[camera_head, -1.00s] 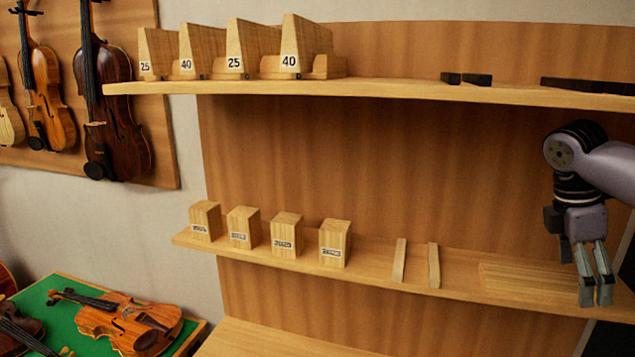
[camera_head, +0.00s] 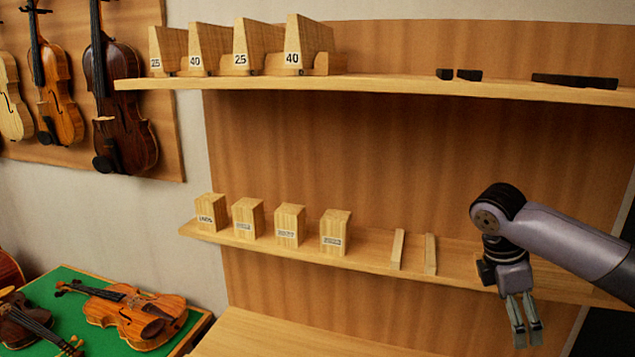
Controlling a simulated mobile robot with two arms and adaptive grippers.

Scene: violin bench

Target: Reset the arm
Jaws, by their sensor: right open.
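My right gripper (camera_head: 525,338) hangs in front of the right part of the lower shelf (camera_head: 372,258), fingers pointing down and a gap between them. It is open and empty. My right arm comes in from the right edge, and its wrist covers part of the lower shelf's right end. My left gripper is not in view.
Several labelled wooden blocks (camera_head: 290,225) and two thin upright strips (camera_head: 397,249) stand on the lower shelf. Numbered wedge blocks (camera_head: 244,48) and dark pieces (camera_head: 574,81) are on the upper shelf (camera_head: 410,86). A violin (camera_head: 134,316) lies on a green mat (camera_head: 45,297).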

